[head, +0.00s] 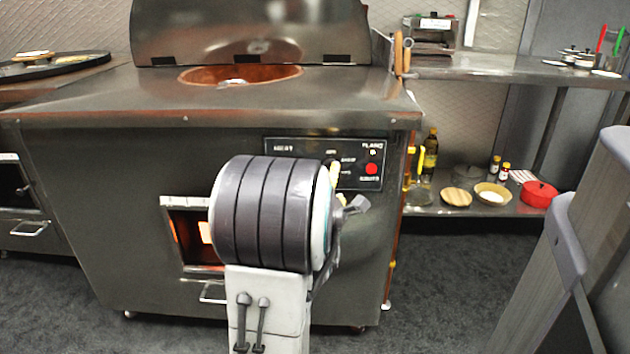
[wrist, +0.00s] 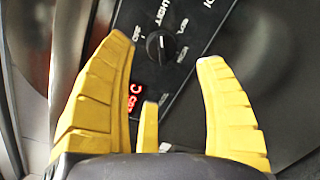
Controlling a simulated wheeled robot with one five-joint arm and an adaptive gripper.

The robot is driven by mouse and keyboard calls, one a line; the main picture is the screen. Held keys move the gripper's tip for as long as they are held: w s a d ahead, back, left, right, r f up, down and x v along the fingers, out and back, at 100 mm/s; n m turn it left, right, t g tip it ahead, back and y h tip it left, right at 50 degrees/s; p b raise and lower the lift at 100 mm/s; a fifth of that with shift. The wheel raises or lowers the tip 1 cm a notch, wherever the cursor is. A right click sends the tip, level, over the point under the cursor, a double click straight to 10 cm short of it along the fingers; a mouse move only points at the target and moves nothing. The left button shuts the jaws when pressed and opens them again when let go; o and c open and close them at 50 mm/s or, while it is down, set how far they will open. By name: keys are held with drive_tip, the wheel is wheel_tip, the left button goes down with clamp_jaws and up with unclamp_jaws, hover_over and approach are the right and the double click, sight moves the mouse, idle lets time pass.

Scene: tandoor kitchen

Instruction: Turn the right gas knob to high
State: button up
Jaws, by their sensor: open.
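A black round knob (wrist: 158,45) shows in the wrist view on a dark control panel (wrist: 185,80), with small white labels around it that look like off, low and high. I cannot tell for sure where its pointer stands. My gripper (wrist: 162,50) is open, its yellow fingers spread to either side of the knob in the picture; no contact is visible. In the head view the panel (head: 285,147) is on the front of the steel tandoor, and my arm hides part of it. A yellow finger of my gripper (head: 335,173) shows just in front of it.
A red digital display (wrist: 134,97) is near the knob, and a red button (head: 372,169) is at the panel's right. The tandoor's firebox opening (head: 187,240) glows below. A steel shelf (head: 480,207) at right holds bottles, bowls and a red pot (head: 538,194). Dark floor is clear in front.

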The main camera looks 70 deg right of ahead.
drive_tip(key=shift+b+x, duration=1.95)
drive_tip(key=shift+x, duration=1.75)
drive_tip(key=shift+s, duration=0.15)
drive_tip(key=shift+r, duration=0.1)
drive_tip(key=c, duration=1.2)
